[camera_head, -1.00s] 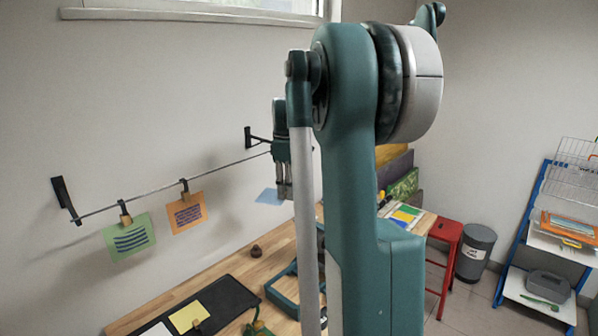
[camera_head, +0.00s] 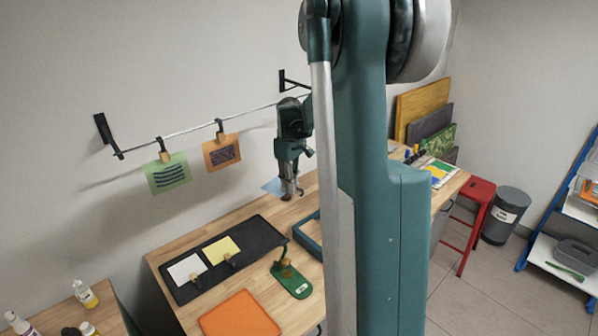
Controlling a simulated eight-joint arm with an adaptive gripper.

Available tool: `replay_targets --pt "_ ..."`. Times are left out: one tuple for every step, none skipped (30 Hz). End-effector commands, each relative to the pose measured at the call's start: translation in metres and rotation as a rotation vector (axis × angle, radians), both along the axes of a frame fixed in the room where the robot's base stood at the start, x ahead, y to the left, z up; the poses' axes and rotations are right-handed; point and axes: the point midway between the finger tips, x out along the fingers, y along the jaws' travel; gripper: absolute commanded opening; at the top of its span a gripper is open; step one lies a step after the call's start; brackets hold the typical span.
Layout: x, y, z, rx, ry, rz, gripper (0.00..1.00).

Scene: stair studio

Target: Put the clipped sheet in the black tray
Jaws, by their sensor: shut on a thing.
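My gripper (camera_head: 288,192) points down above the wooden bench, near the right part of the wall rail. It is shut on a light blue sheet (camera_head: 271,187), which shows at the left of the fingertips. The rest of the sheet and its clip are hard to make out behind the fingers. The black tray (camera_head: 262,232) lies flat on the bench, below and to the left of my gripper. A white sheet (camera_head: 187,269) and a yellow sheet (camera_head: 220,250) lie in it, each with a small clip at its front edge.
A green sheet (camera_head: 168,174) and an orange sheet (camera_head: 222,153) hang from the rail (camera_head: 195,132). A green stand (camera_head: 291,281), an orange mat (camera_head: 240,316) and a teal frame (camera_head: 303,235) are near the tray. My arm hides part of the bench. The tray's right part is bare.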

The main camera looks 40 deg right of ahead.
Motion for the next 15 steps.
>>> replay_targets --pt "0.002 0.008 -0.009 0.000 0.000 -0.008 0.06" --pt "0.003 0.013 -0.014 0.000 0.000 -0.016 0.06" --pt "0.004 0.019 -0.021 0.000 0.000 -0.026 0.06" --pt "0.005 0.024 -0.027 0.000 0.000 -0.034 0.06" --pt "0.006 0.030 -0.033 0.000 0.000 -0.041 0.06" --pt "0.008 0.037 -0.040 0.000 0.000 -0.052 0.06" --pt "0.009 0.043 -0.046 0.000 0.000 -0.060 0.06" --pt "0.010 0.050 -0.052 0.000 0.000 -0.069 0.06" --pt "0.012 0.059 -0.061 0.000 0.000 -0.080 0.06" --pt "0.013 0.066 -0.068 0.000 0.000 -0.089 0.06" --pt "0.015 0.073 -0.075 0.000 0.000 -0.099 0.06" --pt "0.016 0.083 -0.084 0.000 0.000 -0.110 0.06" --pt "0.016 0.090 -0.090 0.000 0.000 -0.120 0.06" --pt "0.017 0.096 -0.096 0.000 0.000 -0.129 0.06" --pt "0.018 0.104 -0.103 0.000 0.000 -0.139 0.06"
